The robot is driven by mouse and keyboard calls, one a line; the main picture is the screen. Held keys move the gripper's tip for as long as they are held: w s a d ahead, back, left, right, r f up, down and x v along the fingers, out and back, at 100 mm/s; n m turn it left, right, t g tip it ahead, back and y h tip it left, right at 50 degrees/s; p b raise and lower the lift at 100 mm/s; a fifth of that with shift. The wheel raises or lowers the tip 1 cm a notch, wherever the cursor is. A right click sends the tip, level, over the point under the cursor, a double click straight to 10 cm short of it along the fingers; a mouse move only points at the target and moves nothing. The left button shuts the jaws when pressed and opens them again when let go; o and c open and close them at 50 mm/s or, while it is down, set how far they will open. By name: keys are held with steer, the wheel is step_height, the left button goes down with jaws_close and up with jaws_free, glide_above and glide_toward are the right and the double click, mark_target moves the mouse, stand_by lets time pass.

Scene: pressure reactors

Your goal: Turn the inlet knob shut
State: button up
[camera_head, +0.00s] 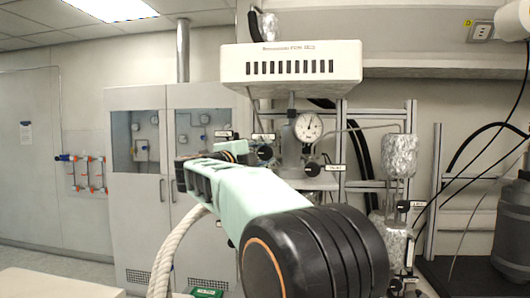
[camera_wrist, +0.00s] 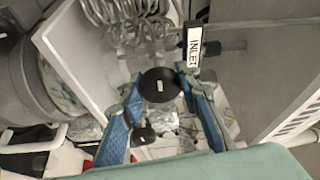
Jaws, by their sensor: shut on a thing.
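The inlet knob (camera_wrist: 158,84) is a round black knob with a small white mark, near the middle of the wrist view. A white tag reading INLET (camera_wrist: 194,46) stands just above and to its right. My gripper (camera_wrist: 160,92) has its two blue fingers on either side of the knob and is shut on it. In the head view my arm reaches away to the left, and its wrist hides the fingertips; I cannot tell there which knob is held.
In the head view a pressure gauge (camera_head: 308,126) sits below a white vented box (camera_head: 291,66). Other black knobs (camera_head: 312,169) with white labels are close to my arm. Foil-wrapped vessels (camera_head: 399,156) stand to the right. Coiled metal tubing (camera_wrist: 135,22) lies beyond the knob.

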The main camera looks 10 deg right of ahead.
stand_by(0.3)
steer(key=o, duration=1.2)
steer(key=v, duration=1.2)
